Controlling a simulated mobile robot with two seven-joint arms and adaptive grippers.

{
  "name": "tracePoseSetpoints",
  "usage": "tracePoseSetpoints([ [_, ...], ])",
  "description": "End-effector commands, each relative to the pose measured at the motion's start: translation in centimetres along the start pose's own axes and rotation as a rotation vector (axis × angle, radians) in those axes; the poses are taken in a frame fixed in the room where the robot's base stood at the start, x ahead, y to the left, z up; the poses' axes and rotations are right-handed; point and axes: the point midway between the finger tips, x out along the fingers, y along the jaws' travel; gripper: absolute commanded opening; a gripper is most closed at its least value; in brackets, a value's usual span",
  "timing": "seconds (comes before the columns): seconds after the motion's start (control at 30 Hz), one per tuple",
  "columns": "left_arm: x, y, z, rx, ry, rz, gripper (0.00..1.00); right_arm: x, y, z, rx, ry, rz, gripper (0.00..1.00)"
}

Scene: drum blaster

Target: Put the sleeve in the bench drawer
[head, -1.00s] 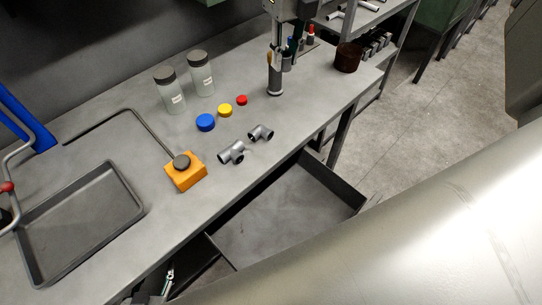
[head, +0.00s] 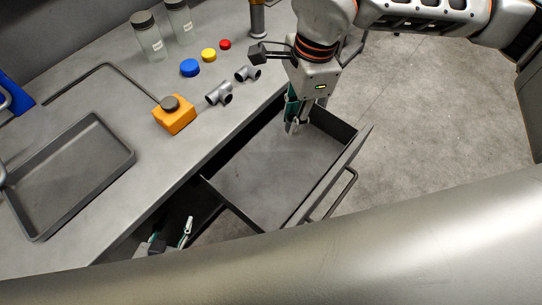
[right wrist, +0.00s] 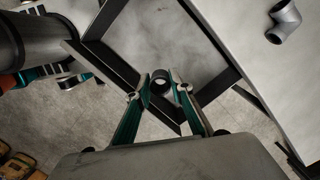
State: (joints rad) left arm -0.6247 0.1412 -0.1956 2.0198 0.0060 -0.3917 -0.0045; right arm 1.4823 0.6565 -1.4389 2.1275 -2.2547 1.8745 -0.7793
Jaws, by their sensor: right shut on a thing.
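The bench drawer (head: 254,185) is pulled open below the bench's front edge, and its floor looks bare. My right gripper (head: 295,126) points down into the space over its far end. In the right wrist view, my right gripper (right wrist: 160,88) is shut on the sleeve (right wrist: 161,86), a short grey ring between the green fingers. The sleeve is hard to make out in the head view. I cannot tell whether it touches the drawer floor. My left gripper (head: 172,238) is low by the drawer's near end, partly hidden, so its opening is unclear.
On the bench (head: 105,95) stand an orange block (head: 174,120), two grey pipe fittings (head: 219,94), blue (head: 190,68), yellow and red caps, two jars (head: 147,38) and an empty tray (head: 122,165). The drawer's handle (head: 338,193) faces the open floor.

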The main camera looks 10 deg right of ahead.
Motion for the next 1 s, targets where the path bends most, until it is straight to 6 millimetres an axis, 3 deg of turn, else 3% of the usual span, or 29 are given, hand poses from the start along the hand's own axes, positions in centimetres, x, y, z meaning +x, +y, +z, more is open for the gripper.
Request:
tracePoseSetpoints([
  [0.17, 0.2, -0.1, -0.1, 0.002, 0.004, -0.002, 0.40, 2.0, 0.4, 0.1, -0.037, 0.000, 0.009, 0.00],
  [0.7, 0.7, 0.3, 2.1, 0.014, -0.024, 0.001, 0.40, 14.4, 0.5, -1.4, -0.033, 0.000, 0.011, 0.00],
  [1.0, 0.7, 0.1, 2.0, 0.017, -0.022, -0.003, 0.40, 16.5, 0.3, -1.7, -0.034, 0.000, 0.005, 0.00],
])
